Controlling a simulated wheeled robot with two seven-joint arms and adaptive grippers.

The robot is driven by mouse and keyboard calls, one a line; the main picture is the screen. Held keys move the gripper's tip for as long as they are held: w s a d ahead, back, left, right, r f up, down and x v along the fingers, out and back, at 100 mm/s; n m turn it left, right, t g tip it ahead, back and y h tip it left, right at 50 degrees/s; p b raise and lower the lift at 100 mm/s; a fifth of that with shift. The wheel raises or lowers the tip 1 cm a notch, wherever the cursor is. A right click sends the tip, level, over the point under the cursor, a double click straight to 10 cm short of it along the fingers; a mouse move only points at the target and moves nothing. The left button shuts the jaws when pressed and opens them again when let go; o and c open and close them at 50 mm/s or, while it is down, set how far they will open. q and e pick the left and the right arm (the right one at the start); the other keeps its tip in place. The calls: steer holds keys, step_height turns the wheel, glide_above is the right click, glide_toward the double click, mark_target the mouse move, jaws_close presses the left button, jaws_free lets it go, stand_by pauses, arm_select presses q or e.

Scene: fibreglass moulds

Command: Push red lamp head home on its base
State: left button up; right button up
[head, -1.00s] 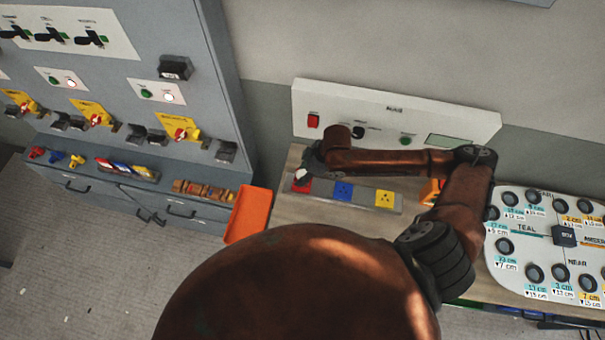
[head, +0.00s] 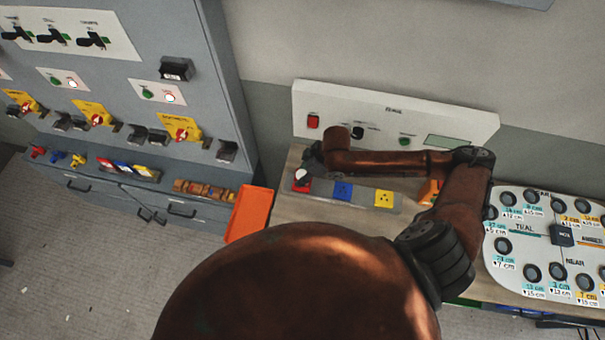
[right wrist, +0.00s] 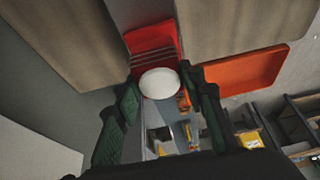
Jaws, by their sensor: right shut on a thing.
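The red base (head: 302,187) sits at the left end of a grey strip on the table, partly hidden by my right gripper (head: 306,169). It also shows in the right wrist view (right wrist: 150,38) as a red block with pale lines. The lamp head (right wrist: 160,84) shows as a pale round face between my right gripper's dark green fingers (right wrist: 160,92). The fingers are shut on it, over the red base. I cannot tell how deep the head sits in the base. My left gripper is out of view.
A blue base (head: 342,191) and a yellow base (head: 384,198) stand to the right on the same strip. An orange tray (head: 249,214) is at the table's left edge. A white panel (head: 440,117) stands behind, and a labelled board (head: 520,250) lies at the right.

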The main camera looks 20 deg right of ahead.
steer(key=shift+f, duration=0.45)
steer(key=o, duration=1.1)
steer(key=shift+o, duration=0.2)
steer(key=v, duration=1.2)
steer(key=shift+w, duration=0.1)
